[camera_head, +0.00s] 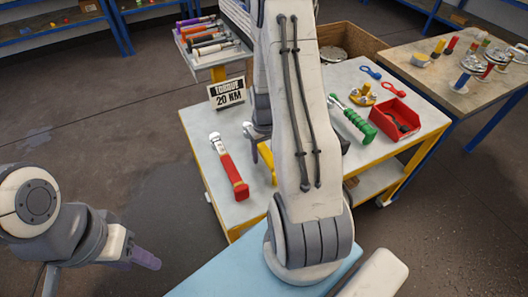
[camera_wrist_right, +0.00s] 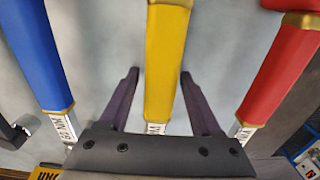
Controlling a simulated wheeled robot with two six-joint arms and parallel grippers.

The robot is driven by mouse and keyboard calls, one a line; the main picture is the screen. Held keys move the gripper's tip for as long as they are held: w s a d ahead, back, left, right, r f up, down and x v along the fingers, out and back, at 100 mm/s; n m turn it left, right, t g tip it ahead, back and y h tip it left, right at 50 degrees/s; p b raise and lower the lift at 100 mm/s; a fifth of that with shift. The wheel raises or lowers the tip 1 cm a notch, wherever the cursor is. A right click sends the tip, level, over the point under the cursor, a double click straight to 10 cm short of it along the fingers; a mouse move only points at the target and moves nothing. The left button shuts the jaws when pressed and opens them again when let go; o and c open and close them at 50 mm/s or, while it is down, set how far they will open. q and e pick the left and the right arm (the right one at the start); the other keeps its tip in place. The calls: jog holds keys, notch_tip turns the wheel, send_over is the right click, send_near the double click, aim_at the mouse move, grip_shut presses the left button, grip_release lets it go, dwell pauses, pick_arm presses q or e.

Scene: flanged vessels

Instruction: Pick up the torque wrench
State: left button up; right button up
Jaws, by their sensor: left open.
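Several torque wrenches with coloured handles lie on the grey-topped workbench (camera_head: 205,128). The red one (camera_head: 230,170) lies at the bench's left side in the head view and at the right in the wrist view (camera_wrist_right: 280,70). The yellow one (camera_head: 267,160) is mostly hidden by my right arm in the head view. In the right wrist view its yellow handle (camera_wrist_right: 167,60) runs between the spread fingers of my right gripper (camera_wrist_right: 159,74), with gaps on both sides. A blue handle (camera_wrist_right: 38,55) is at left there. My left gripper (camera_head: 148,260) is open and empty, off the bench.
A sign (camera_head: 227,93) reading "TORQUE 20 NM" stands at the bench's back left. A green-handled wrench (camera_head: 353,122) and a red bin (camera_head: 396,120) are to the right. A tool tray (camera_head: 213,50) stands behind, and another table (camera_head: 450,95) at right.

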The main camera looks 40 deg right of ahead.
grip_shut()
jog(key=shift+r, duration=0.1)
